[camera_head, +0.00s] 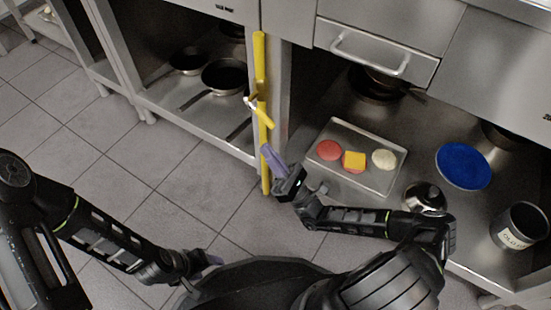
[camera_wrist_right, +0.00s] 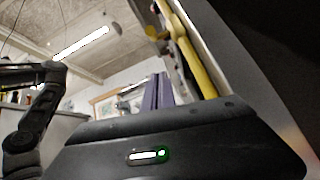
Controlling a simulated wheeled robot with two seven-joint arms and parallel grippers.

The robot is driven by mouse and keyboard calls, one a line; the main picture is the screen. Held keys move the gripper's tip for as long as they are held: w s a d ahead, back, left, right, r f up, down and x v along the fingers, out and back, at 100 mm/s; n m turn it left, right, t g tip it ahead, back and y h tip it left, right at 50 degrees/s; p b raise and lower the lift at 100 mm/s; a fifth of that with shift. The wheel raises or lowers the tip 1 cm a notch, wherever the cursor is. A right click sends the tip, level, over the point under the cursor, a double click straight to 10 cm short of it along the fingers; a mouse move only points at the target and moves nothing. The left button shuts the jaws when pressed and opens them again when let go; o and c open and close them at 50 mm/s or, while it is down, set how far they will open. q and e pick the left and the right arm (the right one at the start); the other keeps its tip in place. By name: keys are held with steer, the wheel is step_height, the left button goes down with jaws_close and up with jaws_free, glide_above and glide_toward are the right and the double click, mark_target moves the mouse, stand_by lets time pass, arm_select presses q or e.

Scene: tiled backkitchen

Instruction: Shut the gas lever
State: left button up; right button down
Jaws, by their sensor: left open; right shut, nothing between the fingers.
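A yellow gas pipe (camera_head: 260,62) runs upright along the cabinet post. The yellow gas lever (camera_head: 263,117) sticks out from its valve, slanting down to the right in the head view. In the right wrist view the yellow lever and pipe (camera_wrist_right: 198,66) show at the upper right. My right gripper (camera_head: 266,153) is shut and empty, its purple fingers just below the lever and apart from it in the head view. Its fingers (camera_wrist_right: 158,92) also show in the right wrist view. My left gripper (camera_head: 214,260) is low over the floor, open, mostly hidden behind its wrist.
Pans (camera_head: 224,76) sit on the left shelf. The tiled floor (camera_head: 130,150) at left is clear.

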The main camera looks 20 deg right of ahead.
step_height(320, 180, up, 7)
steer(key=w+b, duration=0.1)
steer(key=b, duration=0.1)
steer(key=shift+w+a+r, duration=0.15)
steer(key=shift+w, duration=0.25)
